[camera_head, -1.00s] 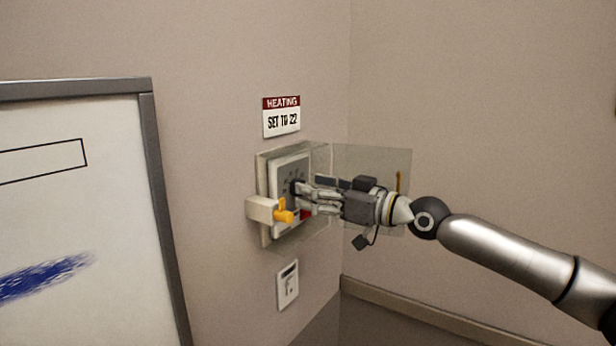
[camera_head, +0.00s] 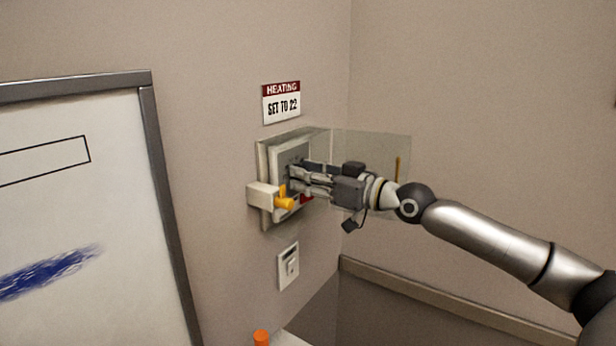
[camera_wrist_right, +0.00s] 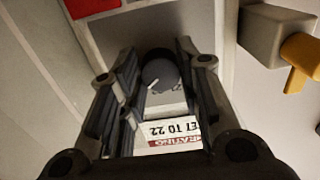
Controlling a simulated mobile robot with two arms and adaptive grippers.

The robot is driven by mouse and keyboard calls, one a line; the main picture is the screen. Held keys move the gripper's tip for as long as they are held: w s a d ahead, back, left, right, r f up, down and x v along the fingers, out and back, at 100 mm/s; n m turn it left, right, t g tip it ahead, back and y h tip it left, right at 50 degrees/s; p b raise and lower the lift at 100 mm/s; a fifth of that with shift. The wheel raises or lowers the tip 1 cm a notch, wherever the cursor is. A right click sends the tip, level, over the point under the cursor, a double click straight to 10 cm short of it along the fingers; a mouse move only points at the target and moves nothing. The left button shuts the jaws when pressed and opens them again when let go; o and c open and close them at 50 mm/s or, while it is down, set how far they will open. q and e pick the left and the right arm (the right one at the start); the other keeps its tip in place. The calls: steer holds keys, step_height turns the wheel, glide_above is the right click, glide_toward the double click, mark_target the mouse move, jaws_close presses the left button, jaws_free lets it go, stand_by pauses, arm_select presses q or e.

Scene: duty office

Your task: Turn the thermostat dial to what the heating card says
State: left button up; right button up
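The heating card (camera_head: 281,103) on the wall reads "SET TO 22"; it shows upside down and partly hidden in the wrist view (camera_wrist_right: 175,130). Below it is the white thermostat (camera_head: 290,152) in a box on the wall. Its dark round dial (camera_wrist_right: 160,74) has a white pointer line, aimed down and left in the wrist view. My right gripper (camera_head: 293,178) reaches the thermostat face; in the wrist view its fingers (camera_wrist_right: 160,68) lie on both sides of the dial and appear closed on it. The fingers hide the dial and most scale marks in the head view. My left gripper is out of view.
A clear cover (camera_head: 371,150) stands open to the right, beside my right wrist. A beige block (camera_head: 262,196) with a yellow handle (camera_head: 286,202) sticks out at the box's left. A whiteboard (camera_head: 80,230) fills the left.

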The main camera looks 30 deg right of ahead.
steer(key=shift+c, duration=1.2)
steer(key=shift+d+n+b, duration=0.1)
steer(key=shift+n+b, duration=3.05)
steer(key=shift+n, duration=0.35)
steer(key=o, duration=1)
